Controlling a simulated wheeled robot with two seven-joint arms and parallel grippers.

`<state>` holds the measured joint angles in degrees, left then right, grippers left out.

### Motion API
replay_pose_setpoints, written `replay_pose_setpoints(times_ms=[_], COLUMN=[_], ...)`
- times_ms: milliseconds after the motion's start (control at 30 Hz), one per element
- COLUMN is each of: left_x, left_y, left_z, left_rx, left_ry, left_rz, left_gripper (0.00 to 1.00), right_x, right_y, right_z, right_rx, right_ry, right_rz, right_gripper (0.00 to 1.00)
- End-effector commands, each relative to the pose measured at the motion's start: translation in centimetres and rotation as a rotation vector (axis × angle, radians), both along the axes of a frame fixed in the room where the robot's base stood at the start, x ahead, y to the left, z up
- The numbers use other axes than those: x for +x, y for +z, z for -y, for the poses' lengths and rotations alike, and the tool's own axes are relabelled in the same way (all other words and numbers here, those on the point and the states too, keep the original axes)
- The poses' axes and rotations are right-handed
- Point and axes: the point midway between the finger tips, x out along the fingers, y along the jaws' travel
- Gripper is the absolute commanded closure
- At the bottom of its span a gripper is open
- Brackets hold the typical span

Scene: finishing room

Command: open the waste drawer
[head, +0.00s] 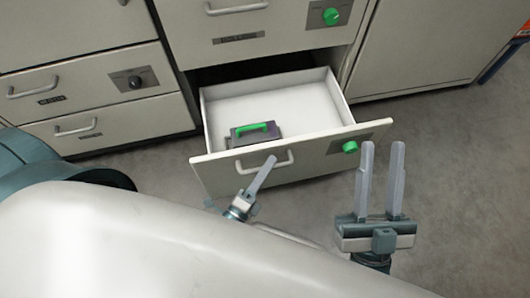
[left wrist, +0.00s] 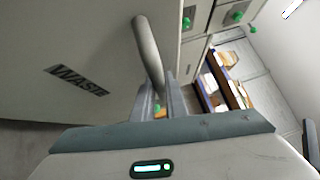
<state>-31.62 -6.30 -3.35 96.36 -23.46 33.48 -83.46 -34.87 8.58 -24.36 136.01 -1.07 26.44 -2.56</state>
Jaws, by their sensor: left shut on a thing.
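The waste drawer (head: 318,166) stands pulled out from the lower cabinet, with its white inside showing. Its label begins "WAS" in the left wrist view (left wrist: 78,79). My left gripper (head: 264,170) is shut on the drawer's bar handle (head: 284,161). The handle also shows between the fingers in the left wrist view (left wrist: 148,50). A dark box with a green grip (head: 254,131) lies inside the drawer, near its front. A green knob (head: 350,147) sits on the right of the drawer front. My right gripper (head: 382,165) is open and empty, right of the drawer.
A closed drawer with a green knob (head: 270,33) is above. Closed drawers with a black knob (head: 135,82) stand at left, and a plain cabinet (head: 430,45) at right. Grey floor (head: 465,160) is clear at right. My pale arm covers the lower left.

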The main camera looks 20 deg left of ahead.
Motion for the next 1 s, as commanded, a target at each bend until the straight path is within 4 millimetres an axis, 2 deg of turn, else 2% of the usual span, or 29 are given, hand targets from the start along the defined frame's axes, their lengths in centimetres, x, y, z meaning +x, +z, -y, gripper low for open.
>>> replay_pose_setpoints(times_ms=[367, 400, 433, 1000], left_x=[-0.27, -0.27, -0.27, -0.41], left_y=[-0.06, -0.06, -0.06, -0.06], left_z=[0.14, 0.13, 0.13, 0.10], left_rx=[0.000, 0.000, 0.000, 0.000], left_ry=[0.001, 0.001, 0.001, 0.000], left_rz=[-0.001, -0.001, -0.001, -0.001], left_gripper=[1.00, 0.85, 0.80, 0.80], right_x=[-0.05, -0.05, -0.05, -0.05], right_y=[-0.12, -0.12, -0.12, -0.08], right_z=[-0.08, -0.08, -0.08, -0.06], right_rx=[-0.001, -0.001, -0.001, -0.001], right_ry=[0.002, 0.002, 0.002, 0.002], right_rz=[-0.007, -0.007, -0.007, -0.006], right_gripper=[0.69, 0.69, 0.69, 0.69])
